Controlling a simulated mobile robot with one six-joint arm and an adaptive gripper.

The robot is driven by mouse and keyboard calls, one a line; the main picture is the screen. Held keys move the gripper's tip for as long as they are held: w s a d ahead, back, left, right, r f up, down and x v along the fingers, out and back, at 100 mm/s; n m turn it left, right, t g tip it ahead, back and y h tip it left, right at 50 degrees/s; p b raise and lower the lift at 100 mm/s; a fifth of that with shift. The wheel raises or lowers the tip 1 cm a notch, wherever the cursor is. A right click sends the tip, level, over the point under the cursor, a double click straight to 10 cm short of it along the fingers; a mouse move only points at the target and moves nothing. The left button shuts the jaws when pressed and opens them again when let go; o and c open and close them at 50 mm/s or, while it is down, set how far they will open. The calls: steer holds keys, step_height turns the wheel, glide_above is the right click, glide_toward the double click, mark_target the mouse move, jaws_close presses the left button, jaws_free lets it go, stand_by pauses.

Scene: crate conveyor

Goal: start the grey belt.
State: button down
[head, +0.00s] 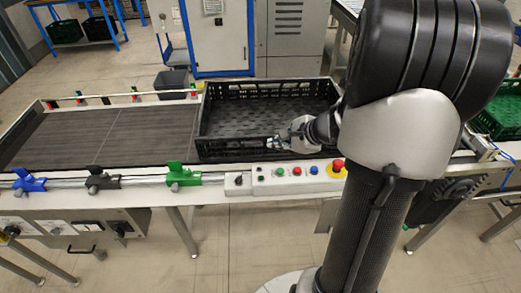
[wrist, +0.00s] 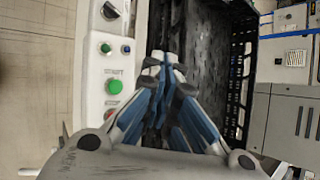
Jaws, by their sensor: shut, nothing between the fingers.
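The grey belt (head: 95,138) runs across the left of the head view, and a black crate (head: 230,143) stands at its right part. The control panel (head: 240,188) is on the near rail, with a green button (head: 279,172), a red button and a blue button. In the wrist view the green button (wrist: 115,87) sits under the label START, left of my fingers. My gripper (head: 283,141) is over the near wall of the crate, behind the panel. In the wrist view my gripper (wrist: 165,60) is shut and empty, apart from the button.
A red emergency stop (head: 337,167) on a yellow base is at the panel's right end, close to my arm. Blue, black and green clamps (head: 182,174) stand along the near rail. A green crate (head: 497,118) is at the right edge.

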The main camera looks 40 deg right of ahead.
steer(key=shift+d+f+m, duration=0.2)
steer(key=shift+d+m, duration=0.2)
steer(key=shift+d, duration=0.1)
steer(key=shift+f, duration=0.15)
steer(key=b, duration=0.7)
glide_above(279, 172)
step_height(279, 172, down, 8)
steer(key=shift+f, duration=0.25)
steer(key=shift+f+b, duration=0.15)
steer(key=shift+b, duration=0.2)
stand_by(0.5)
steer(key=shift+f+b, duration=0.3)
steer(key=shift+b, duration=0.1)
